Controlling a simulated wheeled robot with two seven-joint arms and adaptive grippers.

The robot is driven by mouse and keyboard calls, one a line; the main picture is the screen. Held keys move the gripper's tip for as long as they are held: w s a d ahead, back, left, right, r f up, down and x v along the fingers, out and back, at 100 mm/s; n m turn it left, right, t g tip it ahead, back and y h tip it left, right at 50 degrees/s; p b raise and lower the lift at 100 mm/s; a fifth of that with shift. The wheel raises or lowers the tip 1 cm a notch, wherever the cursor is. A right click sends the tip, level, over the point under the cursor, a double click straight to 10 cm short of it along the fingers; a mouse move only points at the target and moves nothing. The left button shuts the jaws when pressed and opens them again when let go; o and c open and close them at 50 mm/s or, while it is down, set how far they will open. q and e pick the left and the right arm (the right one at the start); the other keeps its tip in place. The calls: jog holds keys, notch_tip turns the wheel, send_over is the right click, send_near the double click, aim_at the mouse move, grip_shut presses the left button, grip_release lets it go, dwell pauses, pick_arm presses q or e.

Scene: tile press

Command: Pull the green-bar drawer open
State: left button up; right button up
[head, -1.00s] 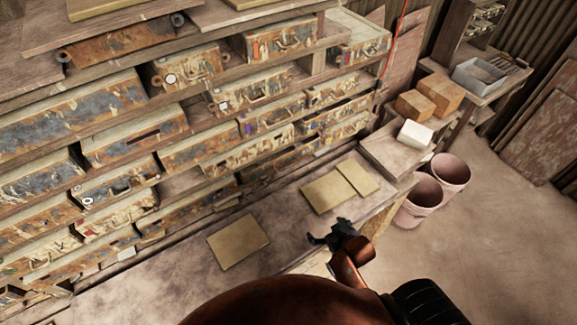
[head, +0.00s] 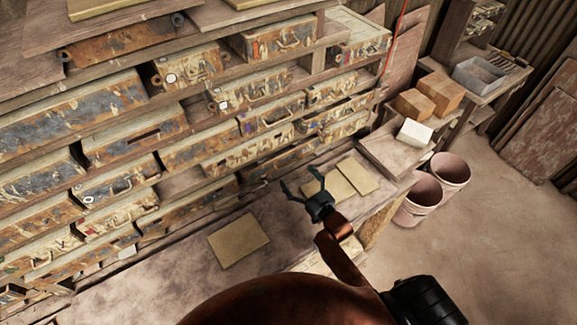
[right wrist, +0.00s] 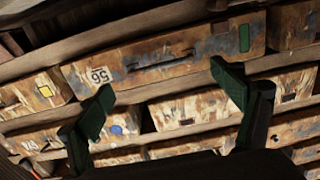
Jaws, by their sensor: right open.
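In the right wrist view, a worn rust-and-grey drawer (right wrist: 185,70) has an upright green bar (right wrist: 244,38) at its right end. It has a dark handle (right wrist: 160,62) in the middle and a "56" label at its left. The drawer looks shut. My right gripper (right wrist: 162,80) is open and empty, its fingers spread below the handle in the picture and apart from it. In the head view my right gripper (head: 298,178) is above the bench, in front of the drawer rack. I cannot pick out the green bar there. My left gripper is not in view.
Other worn drawers (head: 115,185) fill the rack around it. Flat tan tiles (head: 238,241) lie on the bench below. A white block (head: 414,133), brown blocks (head: 440,92) and a grey tray (head: 480,74) stand at the right. Two buckets (head: 450,172) stand on the floor.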

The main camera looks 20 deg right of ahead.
aim_at(288, 166)
jog(key=w, duration=0.4)
jog(key=w+a+p, duration=0.1)
jog(key=w, duration=0.1)
jog(key=shift+w, duration=0.15)
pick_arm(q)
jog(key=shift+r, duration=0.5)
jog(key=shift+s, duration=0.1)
pick_arm(e)
jog(key=shift+c, duration=0.6)
jog(key=c, duration=1.4)
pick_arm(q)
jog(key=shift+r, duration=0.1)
